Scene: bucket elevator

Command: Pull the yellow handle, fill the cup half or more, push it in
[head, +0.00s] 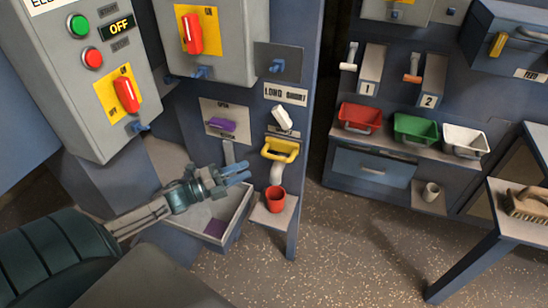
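The yellow handle (281,150) is on the narrow blue-grey panel in the middle, above a short white spout (276,174). The red cup (275,200) stands upright on a small shelf right under the spout; its contents cannot be made out. My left gripper (239,171) is to the left of the yellow handle and the cup, over a grey open tray. Its blue fingertips point right and seem apart, with nothing seen between them. It looks clear of the handle and the cup. My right gripper is not in view.
The grey tray (237,222) lies below my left gripper. A white lever (282,118) and a purple handle (221,125) sit above. Red (359,118), green (416,130) and white bins (465,141) stand at right. A table with a brush (527,204) is at far right. The floor between is clear.

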